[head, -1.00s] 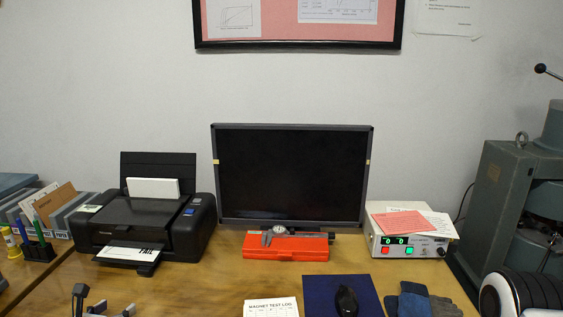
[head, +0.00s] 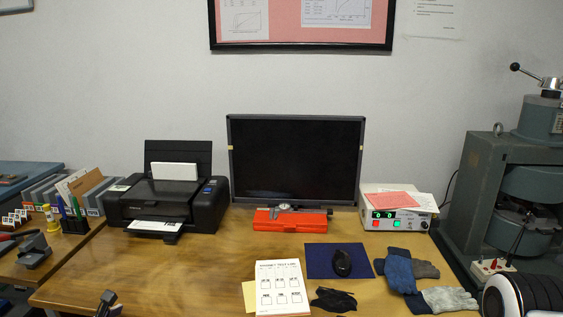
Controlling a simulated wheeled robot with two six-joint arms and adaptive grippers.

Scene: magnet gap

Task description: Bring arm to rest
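Part of my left gripper (head: 107,303) shows as a dark shape at the bottom edge of the head view, left of centre. It is over the front part of the wooden table (head: 190,270), apart from the objects on it. Most of it is cut off, so I cannot tell whether its fingers are open or shut. A white and black rounded part of my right arm shows at the bottom right corner. My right gripper is out of view.
A printer (head: 167,200), monitor (head: 295,160), red case (head: 290,222) and power supply (head: 397,222) stand along the back. A log pad (head: 280,287), mouse (head: 342,262) and gloves (head: 400,272) lie in front. A grey machine (head: 500,195) stands right. The table's left front is clear.

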